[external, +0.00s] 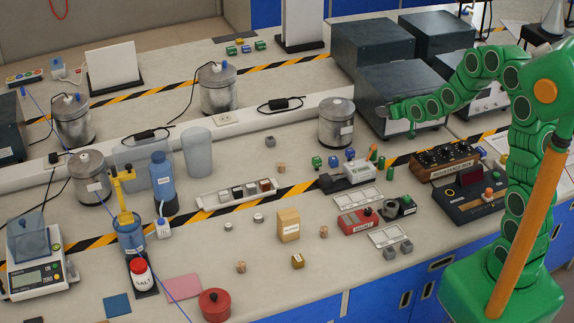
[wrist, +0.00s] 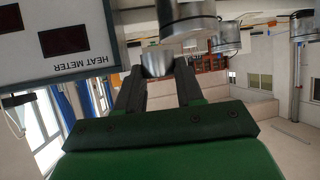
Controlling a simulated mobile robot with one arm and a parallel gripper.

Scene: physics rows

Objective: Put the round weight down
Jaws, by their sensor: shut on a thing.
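My gripper (external: 384,112) is at the end of my green arm, raised above the bench in front of the dark boxes at the back right. In the wrist view its two dark fingers (wrist: 157,85) are shut on a small round grey metal weight (wrist: 157,64), which sits between the fingertips. The weight is too small to make out clearly in the external view. Two small round metal pieces lie on the bench, one (external: 228,226) left of the other (external: 258,218), in front of the white tray.
A metal can (external: 337,124) stands left of my gripper. Dark boxes (external: 402,97) stand behind it. Below are a small white device (external: 359,172), a red device (external: 357,221) and a wooden dial box (external: 444,160). The bench front has clear patches. A heat meter (wrist: 60,45) shows in the wrist view.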

